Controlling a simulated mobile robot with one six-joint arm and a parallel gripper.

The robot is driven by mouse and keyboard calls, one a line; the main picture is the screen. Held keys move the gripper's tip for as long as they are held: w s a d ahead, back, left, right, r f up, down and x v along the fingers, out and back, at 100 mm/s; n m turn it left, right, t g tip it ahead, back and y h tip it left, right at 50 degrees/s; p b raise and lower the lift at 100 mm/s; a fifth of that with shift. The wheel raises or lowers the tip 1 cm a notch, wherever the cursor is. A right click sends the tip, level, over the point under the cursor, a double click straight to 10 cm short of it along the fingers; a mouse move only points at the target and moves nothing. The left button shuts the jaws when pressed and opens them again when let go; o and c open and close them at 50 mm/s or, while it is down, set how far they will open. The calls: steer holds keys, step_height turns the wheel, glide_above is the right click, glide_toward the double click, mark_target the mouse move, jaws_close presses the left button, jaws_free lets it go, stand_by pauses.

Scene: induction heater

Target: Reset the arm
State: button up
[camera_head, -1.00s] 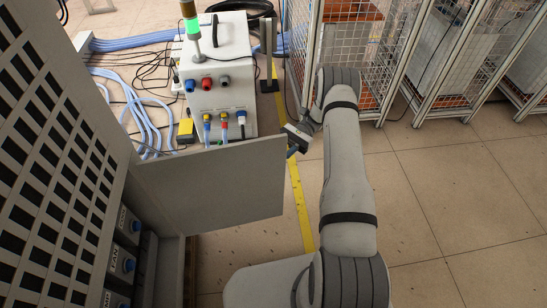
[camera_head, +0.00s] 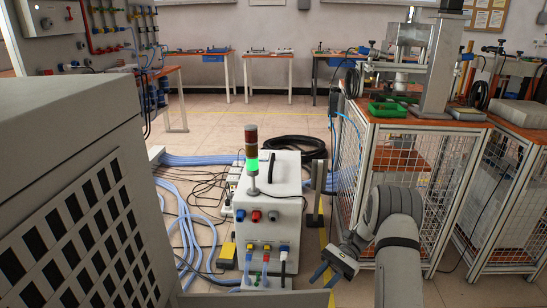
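My arm reaches up from the bottom right in the head view and bends over at its top. My gripper (camera_head: 325,276) hangs at the arm's end, left of the bend, pointing down and left. It is over the floor, to the right of the white heater unit (camera_head: 268,208). Blue finger parts show at its tip, small and partly cut by angle. I see nothing held in it, and I cannot tell how far the fingers are apart.
A grey vented cabinet (camera_head: 75,190) fills the left. The heater carries a signal tower (camera_head: 251,160) lit green. A mesh-sided workbench (camera_head: 415,125) stands close on the right. Blue hoses (camera_head: 185,220) and dark cables lie on the floor at left. Tables line the back wall.

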steer(key=s+r+n+t+h+p, duration=0.3)
steer(key=s+r+p, duration=0.4)
steer(key=r, duration=0.8)
steer(key=s+r+n+t+h+p, duration=0.3)
steer(key=s+r+p, duration=0.4)
steer(key=r, duration=0.8)
steer(key=s+r+n+t+h+p, duration=0.3)
steer(key=s+r+t+h+p, duration=0.2)
steer(key=r, duration=1)
steer(key=s+t+p, duration=0.1)
steer(key=s+p, duration=0.2)
steer(key=shift+t, duration=0.3)
steer(key=shift+d, duration=0.15)
